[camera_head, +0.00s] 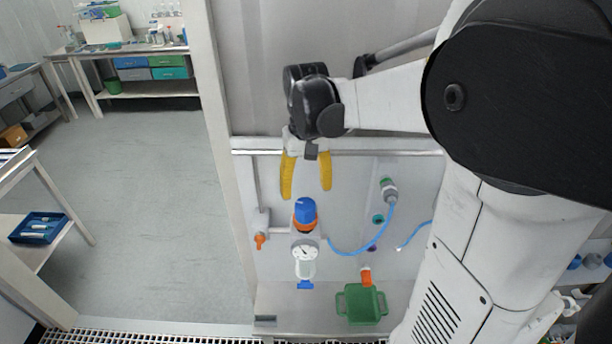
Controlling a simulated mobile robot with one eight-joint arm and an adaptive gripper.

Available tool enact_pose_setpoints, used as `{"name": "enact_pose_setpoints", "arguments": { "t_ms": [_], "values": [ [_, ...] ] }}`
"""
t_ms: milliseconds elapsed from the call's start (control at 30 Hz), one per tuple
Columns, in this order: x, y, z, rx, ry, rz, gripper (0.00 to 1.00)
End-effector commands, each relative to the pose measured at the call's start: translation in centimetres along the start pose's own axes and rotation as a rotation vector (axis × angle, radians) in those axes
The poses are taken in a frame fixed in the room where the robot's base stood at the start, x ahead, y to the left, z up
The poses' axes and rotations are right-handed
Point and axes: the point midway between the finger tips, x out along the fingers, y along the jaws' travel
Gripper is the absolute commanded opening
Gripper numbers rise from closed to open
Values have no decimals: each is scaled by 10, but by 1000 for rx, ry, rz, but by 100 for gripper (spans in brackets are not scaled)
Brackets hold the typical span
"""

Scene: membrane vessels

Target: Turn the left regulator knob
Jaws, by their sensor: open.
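The left regulator knob (305,209) is a blue cap on top of an orange collar, mounted on the wall panel just left of the picture's middle. A round white pressure gauge (304,252) and a clear bowl with a blue end (305,276) sit below it. My gripper (307,192) hangs from above with two yellow fingers, open and apart. In the picture the fingertips are just above the knob, one to each side of its top. The gap in depth between fingers and knob cannot be told. No second regulator is clearly visible; my arm covers the right side.
An orange-handled valve (260,240) is left of the regulator. A blue hose (362,246) runs right to a fitting (389,190). A horizontal rail (375,153) crosses behind the gripper. A green bin (361,305) stands below on the ledge. Open floor (150,200) lies left.

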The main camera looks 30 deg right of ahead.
Motion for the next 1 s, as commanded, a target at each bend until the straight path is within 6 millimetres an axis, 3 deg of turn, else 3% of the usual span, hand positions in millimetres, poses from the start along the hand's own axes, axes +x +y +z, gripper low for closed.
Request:
{"name": "enact_pose_setpoints", "arguments": {
  "t_ms": [200, 367, 833, 1000],
  "values": [
    [-34, 0, 0, 0, 0, 0, 68],
    [-42, 0, 0, 0, 0, 0, 68],
    [-41, 0, 1, -1, 1, 0, 68],
    [-15, -14, 16, -30, 60, 0, 68]
  ]
}}
